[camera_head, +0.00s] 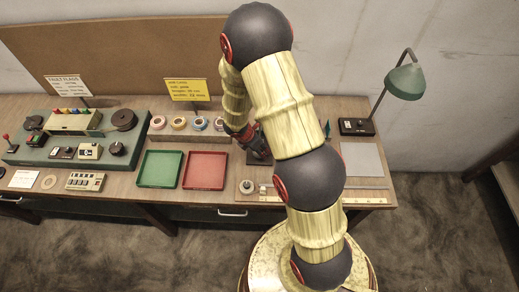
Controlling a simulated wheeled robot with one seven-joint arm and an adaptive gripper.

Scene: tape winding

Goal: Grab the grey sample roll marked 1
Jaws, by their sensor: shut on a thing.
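My gripper (262,154) is at the back middle of the workbench, right of a row of tape rolls, partly hidden by my own arm. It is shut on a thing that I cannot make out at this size. Several rolls stand in the row, among them an orange-rimmed roll (178,123) and a bluish roll (199,123). No number 1 is readable on any roll. A small grey round piece (246,186) sits on the bench near the front, below my gripper and apart from it. I cannot tell whether it is a roll.
A green tray (160,184) and a red tray (223,183) lie left of my gripper. A green control panel (72,161) fills the left side. A grey plate (362,160) and a green lamp (405,82) are at the right. A yellow sign (187,82) stands behind the rolls.

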